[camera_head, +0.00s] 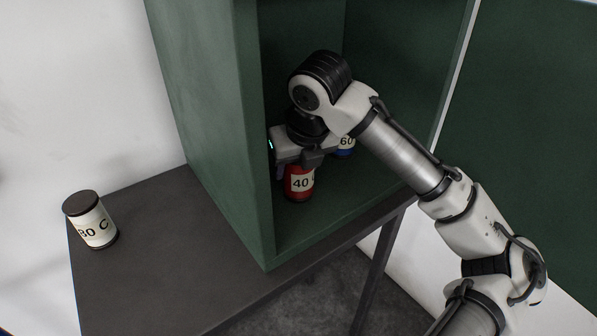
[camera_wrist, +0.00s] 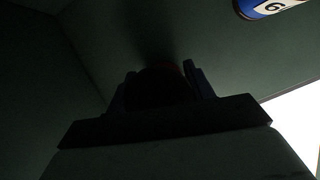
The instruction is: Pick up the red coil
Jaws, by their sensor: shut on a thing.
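The red coil (camera_head: 299,187) is a red cylinder with a cream label reading "40". It is inside the green cabinet, near its left wall, and looks upright. My gripper (camera_head: 299,165) points down over it and is shut on its upper part, which the gripper hides. In the wrist view my gripper (camera_wrist: 160,85) is a dark shape, with only a dim reddish edge of the red coil (camera_wrist: 165,65) between the fingers. I cannot tell whether the coil touches the cabinet floor.
The green cabinet (camera_head: 215,120) has walls close on the left and behind. A blue coil (camera_head: 345,147) labelled "60" stands behind my gripper to the right, and shows in the wrist view (camera_wrist: 265,8). A dark-capped coil (camera_head: 92,220) stands on the dark table (camera_head: 165,270) at left.

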